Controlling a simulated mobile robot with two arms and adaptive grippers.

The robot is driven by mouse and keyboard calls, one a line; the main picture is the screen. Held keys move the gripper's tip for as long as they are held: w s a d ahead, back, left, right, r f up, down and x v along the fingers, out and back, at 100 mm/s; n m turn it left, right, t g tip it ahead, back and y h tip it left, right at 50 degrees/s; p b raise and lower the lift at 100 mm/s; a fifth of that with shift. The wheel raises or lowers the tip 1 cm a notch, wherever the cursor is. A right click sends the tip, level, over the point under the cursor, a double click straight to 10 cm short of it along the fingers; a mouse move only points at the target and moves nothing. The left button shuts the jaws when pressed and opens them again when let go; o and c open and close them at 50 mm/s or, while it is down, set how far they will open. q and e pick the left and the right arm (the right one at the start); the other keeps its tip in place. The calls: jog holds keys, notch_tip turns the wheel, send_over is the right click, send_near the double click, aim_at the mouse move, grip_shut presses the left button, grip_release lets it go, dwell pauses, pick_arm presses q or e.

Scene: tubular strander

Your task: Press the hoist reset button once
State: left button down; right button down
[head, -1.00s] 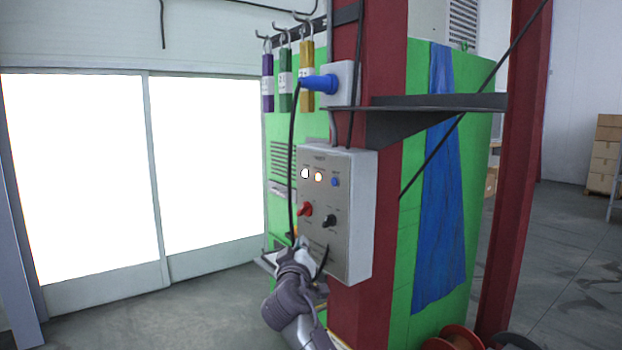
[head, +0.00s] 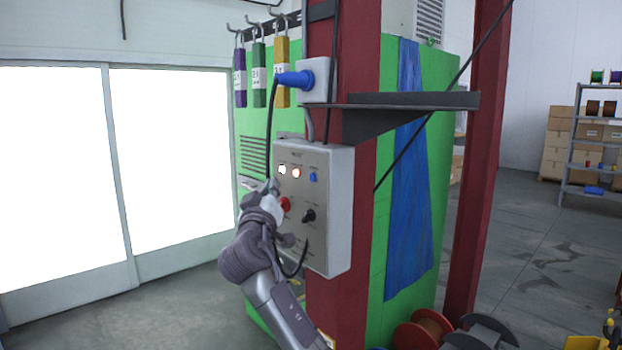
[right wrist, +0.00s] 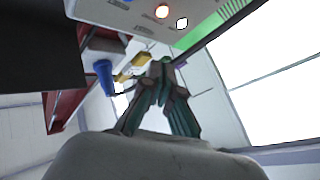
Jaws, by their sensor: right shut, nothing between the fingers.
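A grey control box (head: 329,215) is mounted on the dark red column. Its face carries a small blue button (head: 312,177), two lit round lamps (head: 289,171), a red knob (head: 285,203) and a black knob (head: 308,215). The labels are too small to read, so I cannot tell which control is the hoist reset. My right gripper (head: 272,185) is shut and empty, at the left edge of the box face, below the lamps; I cannot tell whether it touches. In the right wrist view its fingers (right wrist: 166,66) point up toward the box (right wrist: 118,14). My left gripper is not in view.
A blue plug (head: 294,79) with a hanging black cable sits above the box. A dark shelf bracket (head: 400,101) juts right from the red column (head: 352,60). Purple, green and yellow tags (head: 259,74) hang at the upper left. Cable reels (head: 425,328) stand on the floor.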

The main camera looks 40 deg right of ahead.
aim_at(313, 177)
jog(key=shift+w+d+p, duration=0.15)
jog(key=shift+d+p, duration=0.05)
jog(key=shift+d, duration=1.9)
jog(key=shift+w+d+p, duration=0.15)
jog(key=shift+d, duration=1.95)
jog(key=shift+d, duration=0.1)
jog(key=shift+d, duration=0.3)
jog(key=shift+d+b, duration=0.3)
jog(key=shift+d, duration=0.1)
jog(key=shift+a, duration=0.8)
